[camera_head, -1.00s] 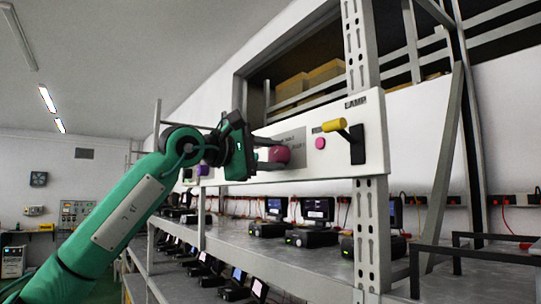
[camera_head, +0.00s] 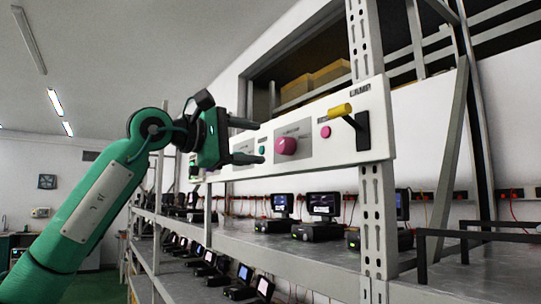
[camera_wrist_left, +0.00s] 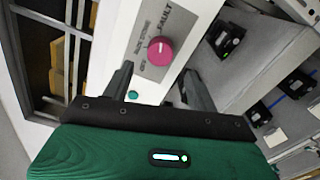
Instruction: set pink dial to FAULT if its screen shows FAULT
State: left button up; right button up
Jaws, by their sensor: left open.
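The pink dial (camera_head: 286,146) sits on the white panel (camera_head: 376,98). My right gripper is out of view.
A yellow-handled lever (camera_head: 340,110) and a pink button (camera_head: 325,132) sit right of the dial. A green button (camera_head: 262,150) is close to the fingers. A metal upright (camera_head: 378,220) stands in front of the shelf (camera_head: 300,252), which holds several devices.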

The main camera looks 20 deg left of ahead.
pick_arm(q)
jog(key=b+v, duration=0.1)
jog(key=v, duration=0.6)
jog(key=shift+b, duration=0.4)
